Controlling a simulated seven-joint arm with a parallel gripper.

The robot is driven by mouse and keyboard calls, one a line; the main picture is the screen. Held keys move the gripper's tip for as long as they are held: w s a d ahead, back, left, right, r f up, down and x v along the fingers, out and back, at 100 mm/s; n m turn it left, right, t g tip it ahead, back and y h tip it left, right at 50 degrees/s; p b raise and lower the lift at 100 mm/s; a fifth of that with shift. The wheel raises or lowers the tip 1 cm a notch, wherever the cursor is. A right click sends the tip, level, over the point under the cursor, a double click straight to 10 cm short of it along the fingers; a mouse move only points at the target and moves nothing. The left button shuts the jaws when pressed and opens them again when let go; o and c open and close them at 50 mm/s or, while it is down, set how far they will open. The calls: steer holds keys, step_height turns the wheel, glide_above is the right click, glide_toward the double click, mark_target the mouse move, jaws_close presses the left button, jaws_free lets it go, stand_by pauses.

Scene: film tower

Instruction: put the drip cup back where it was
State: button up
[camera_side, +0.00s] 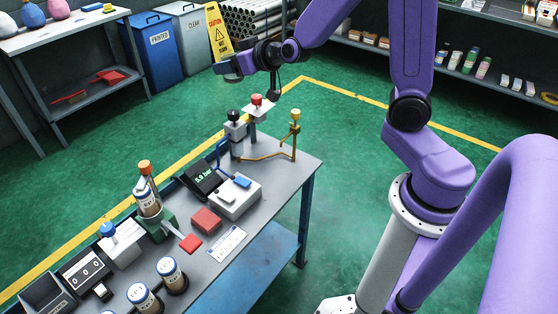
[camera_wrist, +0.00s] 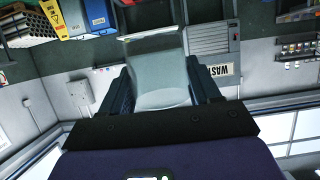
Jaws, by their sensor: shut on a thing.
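The drip cup (camera_wrist: 160,78) is a clear, slightly greenish vessel and fills the middle of the wrist view. My gripper (camera_wrist: 159,90) is shut on it, one dark finger on each side. In the side view my gripper (camera_side: 234,66) is high, above and beyond the far end of the bench (camera_side: 290,170). There the cup is too small and blurred against the gripper to make out. In the wrist view the cup is clear of any surface. I cannot tell whether it holds liquid.
At the bench's far end stand a red-knobbed valve (camera_side: 257,101), a black-knobbed one (camera_side: 234,117) and a yellow-knobbed brass pipe (camera_side: 295,116). A pressure readout (camera_side: 203,179), a white box (camera_side: 235,197) and a green holder with a film canister (camera_side: 149,205) are nearer. The front right bench corner looks clear.

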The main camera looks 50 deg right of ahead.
steer(key=s+a+f+m+h, duration=0.1)
steer(key=s+a+f, duration=0.4)
steer(key=f, duration=0.3)
steer(key=s+a+f+h, duration=0.1)
steer(key=s+a+f, duration=0.35)
steer(key=f, duration=0.35)
steer(key=s+a+f+m, duration=0.1)
steer(key=s+a+f, duration=0.35)
steer(key=f, duration=0.35)
steer(key=s+d+f+m+g+h, duration=0.1)
steer(key=s+d+f+m+h, duration=0.25)
steer(key=s+d+f, duration=0.75)
steer(key=shift+n, duration=0.45)
steer(key=shift+d+r, duration=0.5)
steer(key=shift+d, duration=0.3)
steer(key=shift+d+r, duration=0.45)
steer(key=shift+d, duration=0.3)
steer(key=shift+d+r, duration=0.5)
steer(key=shift+d, duration=0.3)
